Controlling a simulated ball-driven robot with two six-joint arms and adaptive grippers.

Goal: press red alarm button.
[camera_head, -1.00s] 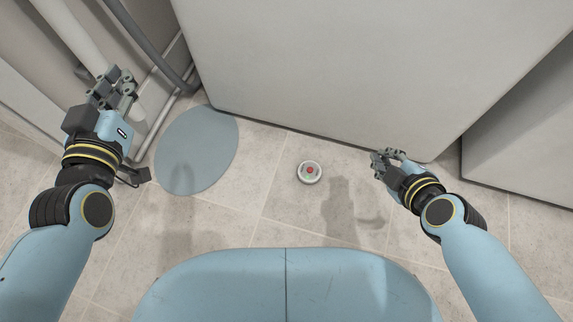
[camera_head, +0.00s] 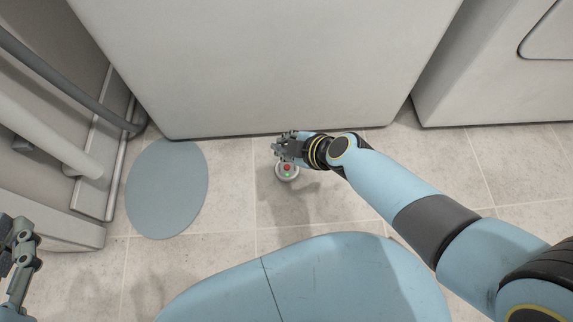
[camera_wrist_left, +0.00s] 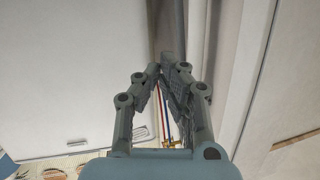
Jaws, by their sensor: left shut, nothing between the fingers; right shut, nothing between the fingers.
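The red alarm button (camera_head: 287,170) is a small round white unit with a red centre and a green spot, low in front of the large white appliance. My right gripper (camera_head: 279,148) is shut and empty, just above the button in the head view and covering its upper edge. I cannot tell whether it touches the button. My left gripper (camera_head: 22,240) is partly cut off at the left edge of the head view, far from the button. In the left wrist view my left gripper (camera_wrist_left: 165,70) is shut with nothing in it.
The white appliance front (camera_head: 260,65) stands behind the button. A blue-grey oval mat (camera_head: 167,190) lies left of it. Grey and white pipes (camera_head: 60,140) run along the left side. A second white appliance (camera_head: 470,90) is at the right. Tiled floor around the button is clear.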

